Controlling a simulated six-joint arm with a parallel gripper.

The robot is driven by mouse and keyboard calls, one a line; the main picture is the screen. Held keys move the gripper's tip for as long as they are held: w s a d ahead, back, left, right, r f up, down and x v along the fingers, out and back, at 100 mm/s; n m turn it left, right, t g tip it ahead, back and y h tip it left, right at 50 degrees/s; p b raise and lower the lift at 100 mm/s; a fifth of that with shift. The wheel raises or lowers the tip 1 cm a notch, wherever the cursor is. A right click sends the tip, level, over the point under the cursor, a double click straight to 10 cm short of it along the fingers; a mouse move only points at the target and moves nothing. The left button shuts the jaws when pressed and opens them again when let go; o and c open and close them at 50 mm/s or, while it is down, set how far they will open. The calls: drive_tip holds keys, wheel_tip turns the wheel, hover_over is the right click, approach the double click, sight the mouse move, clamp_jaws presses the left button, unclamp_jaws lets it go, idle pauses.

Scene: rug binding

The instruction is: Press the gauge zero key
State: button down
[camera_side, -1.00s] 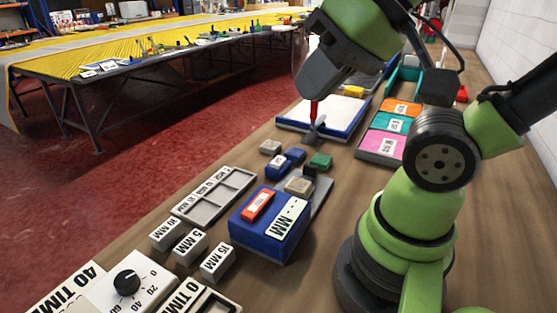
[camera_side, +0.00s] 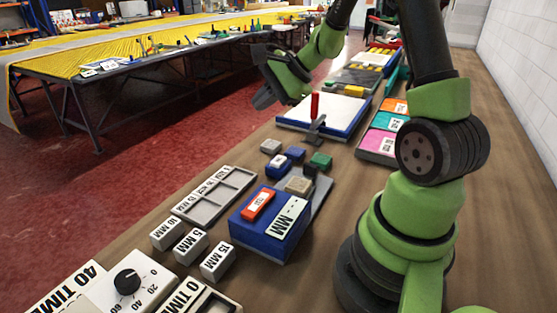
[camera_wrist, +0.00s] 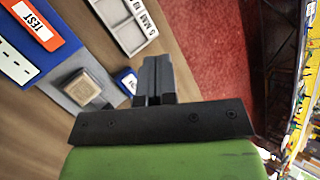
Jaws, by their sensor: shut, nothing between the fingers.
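The blue gauge box (camera_side: 262,240) stands on the table, with a white MM display (camera_side: 288,219) and an orange-red labelled key (camera_side: 257,204) on top. The key reads TEST in the wrist view (camera_wrist: 35,22). A grey plate (camera_side: 322,195) beside the box carries a tan block (camera_side: 299,186). A small blue piece with a white label (camera_side: 277,168) lies behind; it also shows in the wrist view (camera_wrist: 127,80). I cannot make out a zero marking. My gripper (camera_side: 263,98) is shut and empty, high and apart from the gauge; its fingers (camera_wrist: 154,80) show together.
A red-handled tool (camera_side: 315,115) stands by the blue-edged white tray (camera_side: 345,113). A grey sectioned tray (camera_side: 215,196), several MM blocks (camera_side: 190,246) and a dial panel (camera_side: 128,284) lie nearer. Coloured bins (camera_side: 380,143) stand right. The red floor (camera_side: 150,150) is left.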

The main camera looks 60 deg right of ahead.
sight(279, 161)
drive_tip(key=d+f+m+h, duration=0.1)
drive_tip(key=d+f+m, duration=0.3)
drive_tip(key=d+f, duration=0.1)
drive_tip(key=shift+s+d+f+t, duration=0.25)
drive_tip(key=shift+d+t, duration=0.05)
drive_tip(key=shift+d, duration=0.2)
drive_tip(key=shift+f, duration=4.4)
drive_tip(key=shift+f, duration=0.4)
drive_tip(key=shift+f, duration=0.4)
drive_tip(key=shift+r, duration=0.85)
